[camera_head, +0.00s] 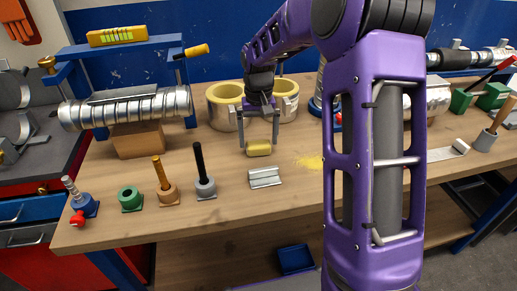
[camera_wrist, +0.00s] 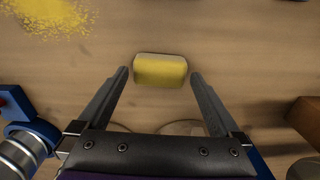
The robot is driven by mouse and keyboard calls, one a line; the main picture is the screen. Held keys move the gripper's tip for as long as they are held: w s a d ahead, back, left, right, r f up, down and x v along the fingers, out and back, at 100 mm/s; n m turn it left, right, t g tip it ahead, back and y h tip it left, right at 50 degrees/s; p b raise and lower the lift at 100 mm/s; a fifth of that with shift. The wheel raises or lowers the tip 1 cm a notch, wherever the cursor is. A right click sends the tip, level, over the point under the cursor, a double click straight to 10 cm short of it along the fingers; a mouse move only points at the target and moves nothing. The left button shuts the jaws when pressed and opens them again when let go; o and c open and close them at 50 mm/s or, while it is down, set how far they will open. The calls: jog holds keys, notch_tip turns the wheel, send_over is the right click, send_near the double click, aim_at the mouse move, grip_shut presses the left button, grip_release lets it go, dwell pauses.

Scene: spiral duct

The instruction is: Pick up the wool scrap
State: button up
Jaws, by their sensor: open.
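The wool scrap (camera_head: 258,149) is a small yellow block with pale edges. It lies on the wooden workbench, near the middle in the head view. In the wrist view the wool scrap (camera_wrist: 160,70) sits at the upper centre, just beyond the fingertips and in line with the gap between them. My gripper (camera_head: 259,147) points down over it with its two fingers apart, one on each side in the head view. In the wrist view my gripper (camera_wrist: 159,74) is open with nothing between the fingers. Whether a finger touches the scrap cannot be told.
Two yellow-lined metal duct pieces (camera_head: 224,92) stand behind my gripper. A metal bracket (camera_head: 265,178) lies in front of the scrap. Yellow dust (camera_head: 309,162) is spread to the right. A spiral duct (camera_head: 130,107) rests at left. Several upright tools stand along the front left.

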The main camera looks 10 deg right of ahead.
notch_tip(320, 180, down, 2)
jog(key=shift+f, duration=0.2)
jog(key=c, duration=1.1)
